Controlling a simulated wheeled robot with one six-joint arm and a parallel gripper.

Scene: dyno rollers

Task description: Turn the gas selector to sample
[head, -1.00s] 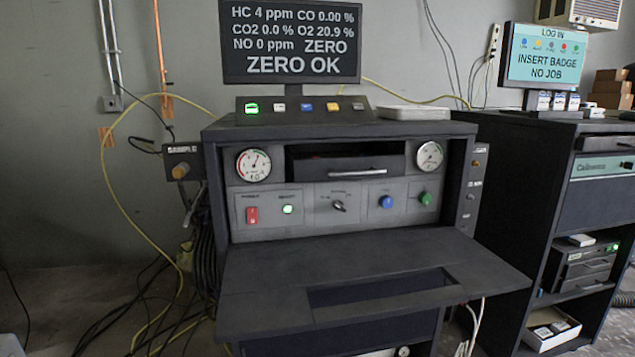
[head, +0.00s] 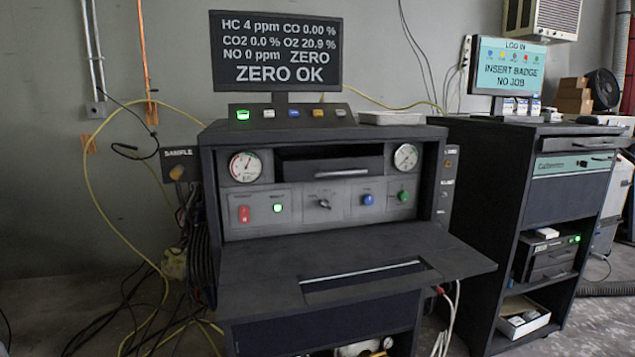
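A small dark selector knob (head: 324,203) sits in the middle of the grey front panel (head: 298,212) of the black cabinet. It looks tilted, but its labels are too small to read, so I cannot tell its marked position. A side plate marked SAMPLE (head: 178,154) with a brass-coloured fitting (head: 176,172) is on the cabinet's left. The monitor (head: 276,50) on top reads ZERO and ZERO OK. My gripper is not in view.
A red switch (head: 244,214), lit green button (head: 278,207), blue button (head: 367,199) and green button (head: 404,196) flank the knob. A slotted shelf (head: 240,265) juts out below. A yellow hose (head: 92,190) hangs left. A second cabinet (head: 500,165) stands right.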

